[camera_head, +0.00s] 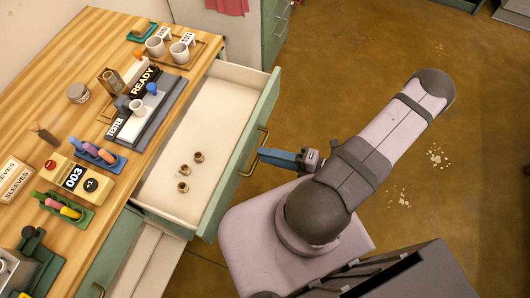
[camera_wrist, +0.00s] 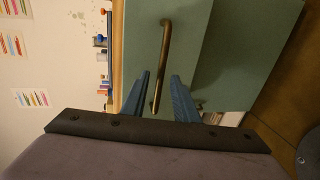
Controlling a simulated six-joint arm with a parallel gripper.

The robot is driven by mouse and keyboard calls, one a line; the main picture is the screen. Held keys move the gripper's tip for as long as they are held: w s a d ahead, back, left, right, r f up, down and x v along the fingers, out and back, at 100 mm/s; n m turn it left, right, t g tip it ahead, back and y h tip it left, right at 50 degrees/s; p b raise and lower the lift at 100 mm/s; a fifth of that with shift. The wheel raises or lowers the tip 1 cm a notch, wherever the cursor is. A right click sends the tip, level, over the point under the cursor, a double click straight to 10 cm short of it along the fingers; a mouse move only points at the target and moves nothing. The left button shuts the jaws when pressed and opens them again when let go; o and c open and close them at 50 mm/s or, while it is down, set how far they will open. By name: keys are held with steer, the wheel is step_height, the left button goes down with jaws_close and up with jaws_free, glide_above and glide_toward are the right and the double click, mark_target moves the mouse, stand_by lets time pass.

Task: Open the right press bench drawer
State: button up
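The right press bench drawer (camera_head: 268,108) is pulled far out of the wooden-topped bench, with its pale inside showing and several small brass-coloured rings (camera_head: 185,170) lying in it. Its green front also shows in the wrist view (camera_wrist: 200,50). The brass bar handle (camera_head: 254,152) is on that front; it also shows in the wrist view (camera_wrist: 165,45). My gripper (camera_head: 262,157) is at the handle from the floor side. In the wrist view my gripper's blue fingers (camera_wrist: 161,82) are apart, one on each side of the handle's lower end. Contact with the handle cannot be made out.
The bench top (camera_head: 60,60) carries a READY tester block (camera_head: 150,95), white cups on a wooden tray (camera_head: 200,55), coloured rolls and a 003 counter box (camera_head: 75,178). Another green front with a handle (camera_head: 98,290) is at lower left. Open floor (camera_head: 350,60) lies right.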

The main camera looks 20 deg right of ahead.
steer(key=shift+w+a+f, duration=0.15)
steer(key=shift+w+a, duration=0.35)
jaws_close()
steer(key=shift+d, duration=0.1)
steer(key=f+v, duration=0.2)
steer(key=v, duration=0.6)
steer(key=shift+s+d+r, duration=0.2)
steer(key=shift+s+d, duration=0.2)
steer(key=shift+s, duration=0.05)
jaws_free()
